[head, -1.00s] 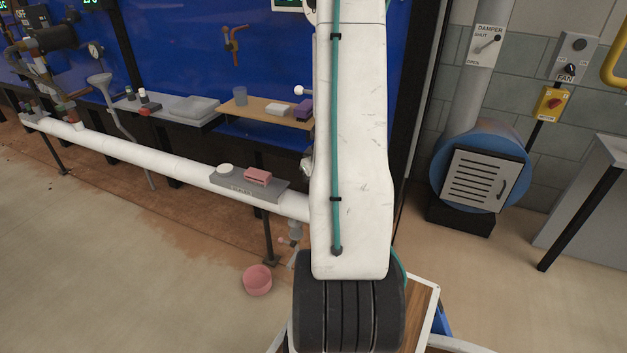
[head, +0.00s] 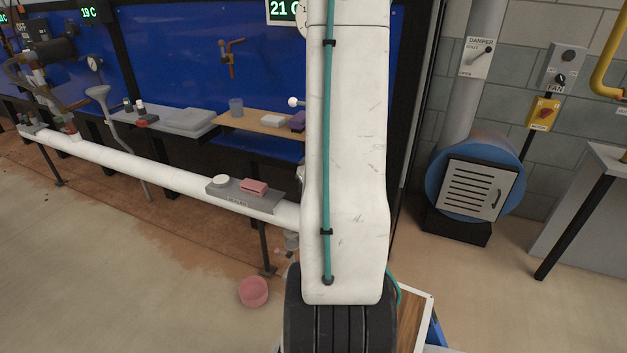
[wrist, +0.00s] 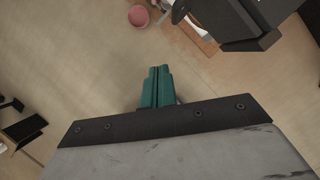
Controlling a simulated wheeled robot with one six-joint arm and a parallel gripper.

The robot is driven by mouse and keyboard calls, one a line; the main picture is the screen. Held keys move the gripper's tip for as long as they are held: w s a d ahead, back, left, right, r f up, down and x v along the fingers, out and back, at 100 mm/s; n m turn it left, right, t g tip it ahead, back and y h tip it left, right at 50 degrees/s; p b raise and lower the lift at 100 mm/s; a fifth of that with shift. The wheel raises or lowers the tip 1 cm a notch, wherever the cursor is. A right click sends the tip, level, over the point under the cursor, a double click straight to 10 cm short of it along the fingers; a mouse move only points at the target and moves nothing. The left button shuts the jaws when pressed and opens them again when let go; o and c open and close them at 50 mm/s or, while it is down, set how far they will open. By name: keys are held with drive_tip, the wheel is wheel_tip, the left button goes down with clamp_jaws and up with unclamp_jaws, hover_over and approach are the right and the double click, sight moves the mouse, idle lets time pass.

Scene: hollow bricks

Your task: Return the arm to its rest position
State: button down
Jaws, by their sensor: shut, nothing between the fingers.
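My arm, white with a teal cable, fills the middle of the head view from top to bottom. The gripper itself is not seen in the head view. In the wrist view, my gripper (wrist: 157,86) shows as two teal fingers pressed together, with nothing between them. It points out over bare floor and touches nothing that I can see.
A pink bowl (head: 253,291) stands on the floor left of my arm. A white pipe (head: 150,172) runs along the blue wall, carrying a grey tray (head: 226,197) with a pink brick (head: 254,187). A blue round fan housing (head: 437,165) stands at right. Floor at left is clear.

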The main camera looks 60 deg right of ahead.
drive_tip(key=v, duration=0.5)
drive_tip(key=shift+w+a, duration=0.2)
drive_tip(key=shift+a, duration=0.1)
drive_tip(key=w+a+r+n+g+y, duration=0.15)
drive_tip(key=a+r+n, duration=0.25)
drive_tip(key=a+n, duration=0.7)
drive_tip(key=a+r+n+g+y, duration=0.1)
drive_tip(key=a+r+n+y, duration=0.25)
drive_tip(key=a+n, duration=0.75)
drive_tip(key=s+a+r+n+h, duration=0.1)
drive_tip(key=s+a+r+n, duration=0.2)
drive_tip(key=a+r+n, duration=0.3)
drive_tip(key=s+a+r+n+h, duration=0.1)
drive_tip(key=s+a+r+n, duration=0.3)
drive_tip(key=a+n, duration=0.7)
drive_tip(key=r+n, duration=0.2)
drive_tip(key=n, duration=0.1)
drive_tip(key=shift+h, duration=0.4)
